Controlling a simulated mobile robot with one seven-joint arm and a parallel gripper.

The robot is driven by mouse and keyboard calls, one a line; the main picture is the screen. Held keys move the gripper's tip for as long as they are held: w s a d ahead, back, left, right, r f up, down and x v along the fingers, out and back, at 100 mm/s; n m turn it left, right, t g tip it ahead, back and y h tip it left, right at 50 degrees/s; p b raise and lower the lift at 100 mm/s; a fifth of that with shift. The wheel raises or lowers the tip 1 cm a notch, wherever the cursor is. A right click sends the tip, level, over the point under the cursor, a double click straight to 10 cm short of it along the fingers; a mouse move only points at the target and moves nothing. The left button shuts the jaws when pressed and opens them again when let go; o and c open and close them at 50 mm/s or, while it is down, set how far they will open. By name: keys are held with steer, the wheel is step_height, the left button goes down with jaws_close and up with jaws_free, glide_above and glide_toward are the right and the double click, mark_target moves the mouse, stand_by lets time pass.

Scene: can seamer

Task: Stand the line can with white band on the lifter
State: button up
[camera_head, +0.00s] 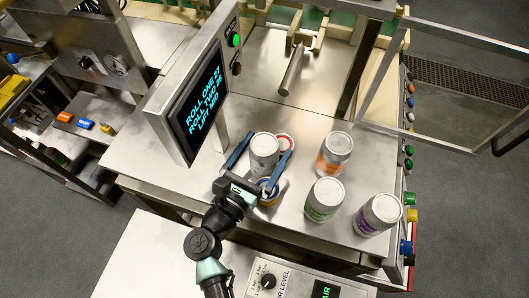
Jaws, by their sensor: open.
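A silver can with a pale, whitish band (264,157) stands upright between the two blue fingers of my gripper (271,144). The fingers are spread on either side of it; I cannot tell whether either touches it. A red-marked can (286,142) is mostly hidden behind it and the right finger. A blue and yellow can (268,196) is partly hidden by my gripper. I cannot make out the lifter in this view.
Orange (333,155), green (323,202) and purple (378,216) banded cans stand to the right on the steel worktop (190,182). A tilted display (201,100) rises left of my gripper. A metal bar (291,72) lies behind. A clear guard panel (445,85) is at right.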

mark_target(271, 140)
steer(key=shift+x, duration=1.55)
steer(key=shift+r, duration=0.1)
jaws_close()
